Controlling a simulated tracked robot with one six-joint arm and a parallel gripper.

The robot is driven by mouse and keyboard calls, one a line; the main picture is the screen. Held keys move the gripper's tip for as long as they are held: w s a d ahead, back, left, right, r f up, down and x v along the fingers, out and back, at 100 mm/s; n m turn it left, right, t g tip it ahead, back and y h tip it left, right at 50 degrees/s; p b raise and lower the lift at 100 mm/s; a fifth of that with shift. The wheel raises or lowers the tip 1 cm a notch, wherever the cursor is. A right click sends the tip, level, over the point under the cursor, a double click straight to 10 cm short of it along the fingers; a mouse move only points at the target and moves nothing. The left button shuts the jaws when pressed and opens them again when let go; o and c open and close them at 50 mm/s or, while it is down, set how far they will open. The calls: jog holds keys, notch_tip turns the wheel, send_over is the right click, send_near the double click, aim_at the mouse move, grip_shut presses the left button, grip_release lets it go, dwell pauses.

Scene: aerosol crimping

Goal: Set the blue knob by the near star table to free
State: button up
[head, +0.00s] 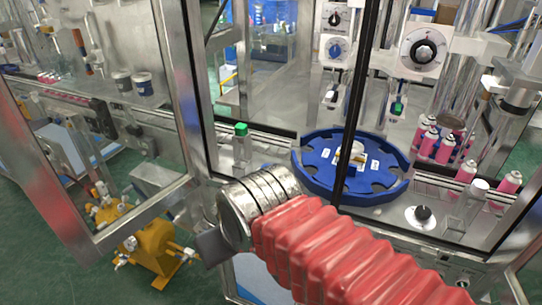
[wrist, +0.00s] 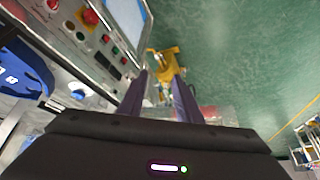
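A blue star table (head: 312,180) with notches around its rim sits on the machine deck, in the middle of the head view. Part of it shows at the left edge of the wrist view (wrist: 22,85). A small blue knob (head: 336,50) is on a white panel behind and above the table; its pointer setting is too small to read. My gripper (wrist: 161,80) has its two dark fingers apart with nothing between them. It points down over the green floor, outside the machine frame. In the head view only a dark part of it shows, left of the table.
A black knob (head: 335,19) is above the blue one, and a large dial (head: 423,50) is to the right. Another black knob (head: 423,213) is on the deck. Metal posts and clear panels frame the machine. A yellow pump (head: 155,250) stands on the floor.

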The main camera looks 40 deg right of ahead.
jog(key=shift+w, duration=0.25)
jog(key=shift+o, duration=0.9)
jog(key=o, duration=0.3)
jog(key=shift+w+d+r, duration=0.2)
jog(key=shift+w+r, duration=0.2)
jog(key=w+d+r+m, duration=0.1)
jog(key=w, duration=0.1)
jog(key=w+d+r+m+g, duration=0.1)
jog(key=w+d+r, duration=0.1)
jog(key=w+d+r+m, duration=0.1)
jog(key=w+r+m, duration=0.1)
jog(key=shift+w+d+h, duration=0.15)
jog(key=shift+w+h, duration=0.15)
jog(key=shift+w, duration=0.05)
jog(key=w+d+m+g, duration=0.1)
jog(key=w+d+m, duration=0.3)
jog(key=w+d, duration=0.2)
jog(key=w+d+m+g, duration=0.2)
jog(key=w+d+m, duration=0.2)
jog(key=d, duration=0.4)
jog(key=w+d+m+g, duration=0.1)
jog(key=w+d+m, duration=0.3)
jog(key=w+d, duration=0.3)
jog(key=shift+w+d+f+g, duration=0.1)
jog(key=shift+w+d+g, duration=0.2)
jog(key=shift+d, duration=0.3)
